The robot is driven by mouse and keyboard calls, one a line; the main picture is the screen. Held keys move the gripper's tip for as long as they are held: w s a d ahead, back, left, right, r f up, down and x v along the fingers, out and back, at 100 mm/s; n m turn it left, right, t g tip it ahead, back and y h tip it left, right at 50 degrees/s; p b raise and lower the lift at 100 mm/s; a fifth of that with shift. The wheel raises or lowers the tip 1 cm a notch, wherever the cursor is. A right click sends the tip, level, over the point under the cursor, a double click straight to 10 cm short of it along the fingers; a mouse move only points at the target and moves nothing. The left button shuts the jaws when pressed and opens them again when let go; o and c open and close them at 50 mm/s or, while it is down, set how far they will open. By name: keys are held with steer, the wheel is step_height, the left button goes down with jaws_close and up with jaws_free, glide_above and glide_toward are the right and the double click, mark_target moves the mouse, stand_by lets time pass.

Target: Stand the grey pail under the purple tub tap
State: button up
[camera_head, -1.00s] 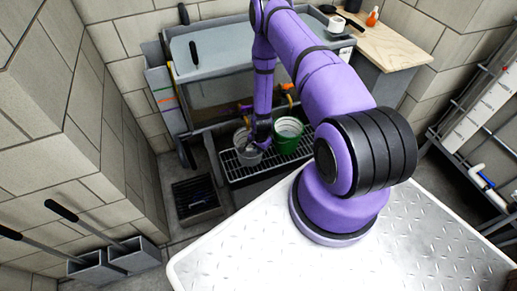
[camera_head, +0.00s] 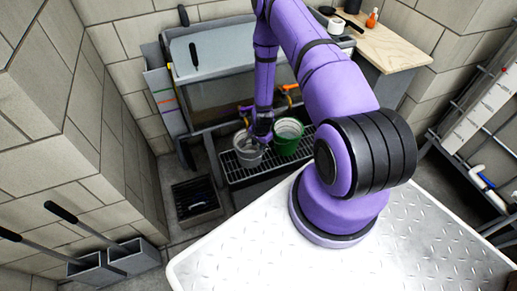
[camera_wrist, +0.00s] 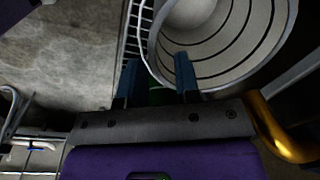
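The grey pail (camera_head: 249,155) stands upright on the slatted grate below the tub. In the wrist view, a grey pail interior with dark rings (camera_wrist: 225,45) fills the upper right. My gripper (camera_head: 263,136) is at the right side of the grey pail's rim, between it and the green pail. In the wrist view its two blue fingers (camera_wrist: 157,78) are apart, with the pail's rim close to or between them; contact is unclear.
The green pail (camera_head: 288,138) stands on the grate (camera_head: 240,172), close right of the grey one. The tub (camera_head: 225,50) is behind. A black floor grate (camera_head: 196,196) lies left.

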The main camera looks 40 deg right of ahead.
step_height(320, 180, up, 7)
steer(key=shift+s, duration=0.3)
steer(key=w+a+r+n+t, duration=0.1)
steer(key=w+r+n, duration=0.15)
steer(key=r, duration=0.75)
steer(key=w+r+n, duration=0.1)
steer(key=w+r, duration=0.2)
steer(key=r, duration=0.6)
steer(key=s+a+r+n+t, duration=0.1)
steer(key=a+r+n, duration=0.15)
steer(key=r, duration=0.75)
steer(key=s+a+r+n, duration=0.1)
steer(key=a+r, duration=0.2)
steer(key=r, duration=0.7)
steer(key=s+a+r+n+t, duration=0.1)
steer(key=s+a+r+n, duration=0.1)
steer(key=s+r, duration=0.45)
steer(key=s+a+r+n, duration=0.2)
steer(key=s+a+r, duration=0.15)
steer(key=r, duration=0.55)
steer(key=s+a+r+n, duration=0.1)
steer(key=s+r+n, duration=0.1)
steer(key=s, duration=0.6)
steer(key=s+a+r+n+t, duration=0.1)
steer(key=s+r+n, duration=0.1)
steer(key=s+r, duration=0.3)
steer(key=s, duration=0.3)
steer(key=shift+s+a, duration=0.15)
steer(key=shift+s, duration=0.25)
